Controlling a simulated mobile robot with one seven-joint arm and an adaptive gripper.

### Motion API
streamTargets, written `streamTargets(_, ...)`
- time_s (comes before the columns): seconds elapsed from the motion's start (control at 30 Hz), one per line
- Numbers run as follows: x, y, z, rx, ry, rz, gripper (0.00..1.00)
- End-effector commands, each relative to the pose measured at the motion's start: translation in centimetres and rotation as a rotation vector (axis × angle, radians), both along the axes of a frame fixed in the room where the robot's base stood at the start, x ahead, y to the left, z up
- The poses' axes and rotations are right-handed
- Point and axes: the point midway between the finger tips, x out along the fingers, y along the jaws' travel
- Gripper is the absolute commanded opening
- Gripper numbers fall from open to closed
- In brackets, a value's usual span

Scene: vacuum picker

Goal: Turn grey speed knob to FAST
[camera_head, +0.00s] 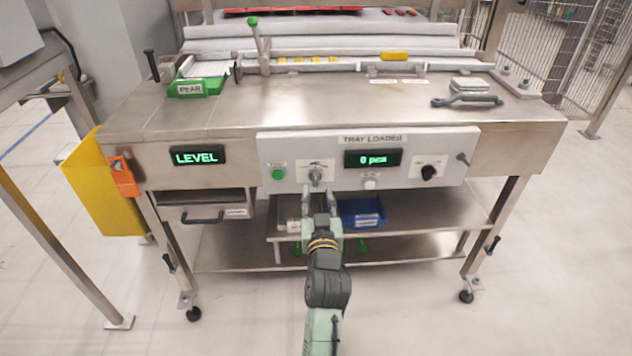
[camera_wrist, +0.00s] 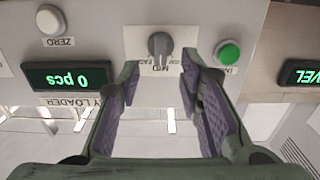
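The grey speed knob (camera_head: 315,174) sits on a white label plate on the front panel, right of a green button (camera_head: 278,174). In the wrist view, which is upside down, the knob (camera_wrist: 159,45) shows at top centre with MID lettering at its base. Another word beside it, partly readable, looks like FAST. The knob's pointer appears near MID, but its exact angle is hard to tell. My gripper (camera_head: 318,197) is open and empty just below the knob in the head view. In the wrist view its purple-padded fingers (camera_wrist: 160,82) stand to either side, with no visible contact.
The panel also carries a counter display (camera_head: 373,158) reading 0 pcs, a white button (camera_head: 370,184) and a black knob (camera_head: 429,172). A LEVEL display (camera_head: 197,156) is at left. A blue bin (camera_head: 362,212) stands on the shelf below, near my gripper.

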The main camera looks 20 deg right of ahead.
Motion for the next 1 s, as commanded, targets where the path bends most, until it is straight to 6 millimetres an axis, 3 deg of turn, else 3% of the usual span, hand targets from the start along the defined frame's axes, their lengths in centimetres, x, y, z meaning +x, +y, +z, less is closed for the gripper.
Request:
streamTargets(0.13,2.7,-0.8,0.3,-0.001,-0.001,0.001,0.33)
streamTargets(0.33,4.7,-1.4,0.1,-0.001,-0.001,0.000,0.33)
streamTargets(0.7,5.2,-1.5,0.0,0.000,-0.001,0.000,0.33)
streamTargets(1.0,5.2,-1.5,0.0,0.000,0.000,0.000,0.13)
